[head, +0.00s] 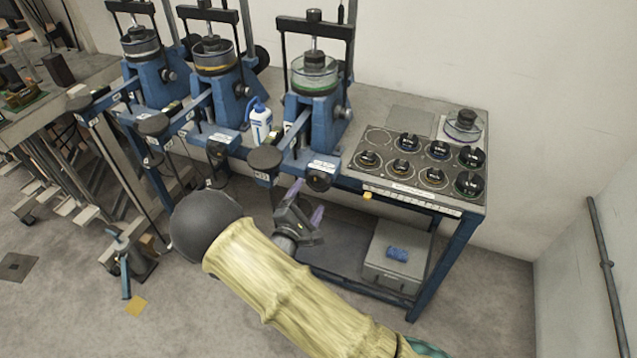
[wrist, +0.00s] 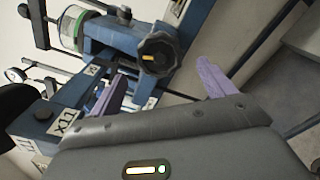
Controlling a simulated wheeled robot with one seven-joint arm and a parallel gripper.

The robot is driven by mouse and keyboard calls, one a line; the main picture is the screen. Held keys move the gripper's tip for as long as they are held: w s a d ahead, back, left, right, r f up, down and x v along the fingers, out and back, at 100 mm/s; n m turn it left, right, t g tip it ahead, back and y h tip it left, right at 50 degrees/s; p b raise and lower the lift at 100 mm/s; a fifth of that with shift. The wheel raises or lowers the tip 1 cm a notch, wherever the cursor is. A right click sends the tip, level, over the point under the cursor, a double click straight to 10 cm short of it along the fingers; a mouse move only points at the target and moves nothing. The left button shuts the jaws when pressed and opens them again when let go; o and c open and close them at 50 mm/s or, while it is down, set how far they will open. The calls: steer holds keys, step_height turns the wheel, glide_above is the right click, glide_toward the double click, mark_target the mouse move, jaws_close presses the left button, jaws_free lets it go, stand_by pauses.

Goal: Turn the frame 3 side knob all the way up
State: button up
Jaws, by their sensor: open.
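The right-most lever frame (head: 318,105) is blue, with a green-ringed cell on it, and stands at the left end of the table with the weights. A round black knob (head: 319,181) sits low on its front end. The wrist view shows the black knob (wrist: 160,50) close up, with a short yellow mark on its face. My gripper (head: 306,203) is open and empty, just below and in front of the knob. In the wrist view its two purple fingers (wrist: 162,78) are spread, with the knob beyond the gap; they look apart from it. I cannot tell which frame number the labels give.
Two similar frames (head: 215,85) stand to the left. A white-and-blue bottle (head: 260,120) is between frames. A panel of several black weights (head: 408,142) lies to the right. A grey box (head: 397,255) sits on the shelf below. The floor at front right is clear.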

mark_target(317, 185)
steer(key=b+x, duration=0.2)
steer(key=x, duration=0.5)
steer(key=shift+w+f, duration=0.15)
steer(key=shift+w, duration=0.05)
steer(key=c, duration=1)
steer(key=shift+c, duration=1.2)
steer(key=shift+d, duration=0.1)
steer(key=shift+b, duration=0.3)
